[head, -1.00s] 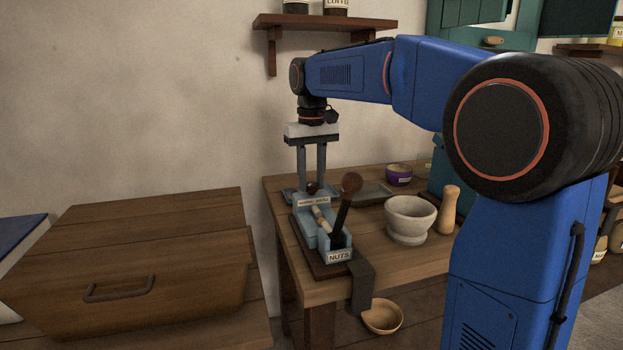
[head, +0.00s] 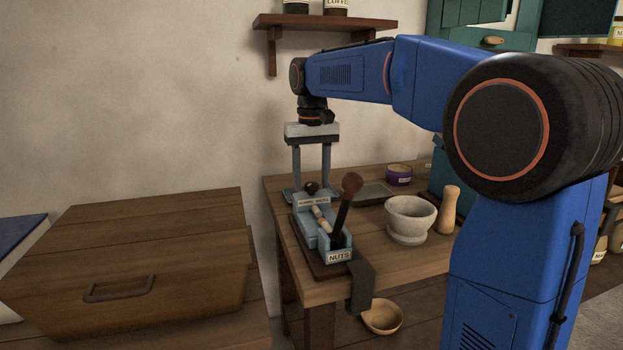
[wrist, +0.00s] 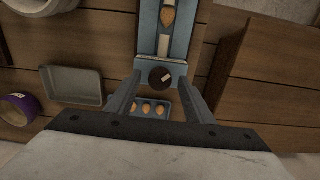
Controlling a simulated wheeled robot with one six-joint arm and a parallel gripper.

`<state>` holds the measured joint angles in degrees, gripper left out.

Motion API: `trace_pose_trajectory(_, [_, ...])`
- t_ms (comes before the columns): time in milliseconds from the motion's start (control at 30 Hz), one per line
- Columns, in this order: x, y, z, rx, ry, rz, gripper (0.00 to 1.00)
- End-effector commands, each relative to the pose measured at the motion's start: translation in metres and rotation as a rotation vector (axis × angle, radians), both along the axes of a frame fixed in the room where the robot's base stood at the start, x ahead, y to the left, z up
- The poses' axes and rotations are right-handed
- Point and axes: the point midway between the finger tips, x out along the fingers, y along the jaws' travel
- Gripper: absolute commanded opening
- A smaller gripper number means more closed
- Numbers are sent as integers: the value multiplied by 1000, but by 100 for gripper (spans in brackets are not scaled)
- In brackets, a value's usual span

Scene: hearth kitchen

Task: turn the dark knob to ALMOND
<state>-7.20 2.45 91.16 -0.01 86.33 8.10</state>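The dark knob (wrist: 160,78) is round with a pale mark on it and sits on the blue-grey nut machine (head: 325,228). In the head view the knob (head: 311,188) shows between my fingers at the back of the machine. My gripper (wrist: 160,100) points down, its two fingers spread on either side of the knob with gaps between. It also shows in the head view (head: 311,190). An almond-shaped nut (wrist: 168,17) lies in the machine's channel. A "NUTS" label (head: 339,256) is on its front. No ALMOND label is readable.
A dark-handled lever (head: 346,205) rises from the machine. A tray with several nuts (wrist: 150,108) is beside the knob. A stone mortar (head: 409,218), pestle (head: 449,208), grey tray (wrist: 72,86) and purple bowl (head: 398,175) stand nearby.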

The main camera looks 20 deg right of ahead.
Motion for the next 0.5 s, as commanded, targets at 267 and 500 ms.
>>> trace_pose_trajectory(267, [0, 0, 4, 0, 0, 0, 48])
trace_pose_trajectory(500, [1, 0, 37, 0, -2, 0, 48])
